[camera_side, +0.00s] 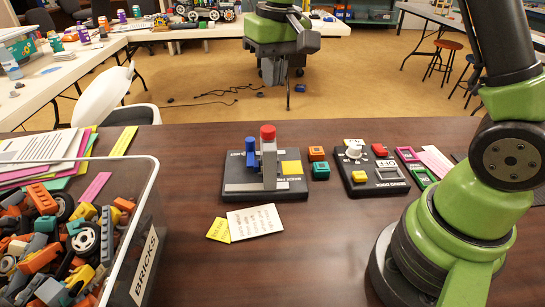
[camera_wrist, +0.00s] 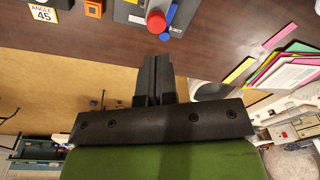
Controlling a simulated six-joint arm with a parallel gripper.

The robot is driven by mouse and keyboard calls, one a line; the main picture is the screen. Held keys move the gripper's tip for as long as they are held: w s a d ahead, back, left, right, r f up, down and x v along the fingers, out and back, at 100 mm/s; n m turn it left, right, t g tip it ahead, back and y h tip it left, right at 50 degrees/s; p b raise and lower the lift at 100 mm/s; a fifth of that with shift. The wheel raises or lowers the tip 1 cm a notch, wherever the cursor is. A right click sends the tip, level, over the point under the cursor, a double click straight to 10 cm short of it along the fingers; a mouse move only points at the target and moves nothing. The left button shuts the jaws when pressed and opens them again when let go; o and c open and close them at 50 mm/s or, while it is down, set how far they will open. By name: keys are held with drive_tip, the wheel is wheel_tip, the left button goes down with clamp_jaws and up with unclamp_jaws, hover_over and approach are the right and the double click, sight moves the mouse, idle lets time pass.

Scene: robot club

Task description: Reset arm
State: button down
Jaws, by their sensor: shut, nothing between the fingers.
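My gripper (camera_side: 274,72) hangs in the upper middle of the side view, pointing down, above and behind the black press device (camera_side: 292,189). In the wrist view its two dark fingers (camera_wrist: 153,78) are together with nothing between them. The press device has a grey upright with a red knob (camera_side: 267,132), a blue part and a yellow plate. The red knob also shows in the wrist view (camera_wrist: 156,20), ahead of the fingertips and apart from them. Much of my arm between base and wrist is outside the side view.
A clear bin of bricks (camera_side: 142,240) stands front left, papers (camera_side: 40,146) behind it. A knob panel (camera_side: 372,187) is right of the press, with orange (camera_side: 316,153) and teal (camera_side: 321,170) bricks between. Note cards (camera_side: 254,221) lie in front. The front middle tabletop is otherwise clear.

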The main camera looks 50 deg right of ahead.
drive_tip(key=s+a+r+t+y, duration=0.1)
drive_tip(key=s+a+r+t, duration=0.1)
drive_tip(key=s, duration=0.8)
drive_tip(key=s+a+r+t, duration=0.1)
drive_tip(key=s+r+t, duration=0.3)
drive_tip(key=s, duration=0.6)
drive_tip(key=shift+a+r+m+y, duration=0.35)
drive_tip(key=shift+r+m+y, duration=0.05)
drive_tip(key=shift+r, duration=0.55)
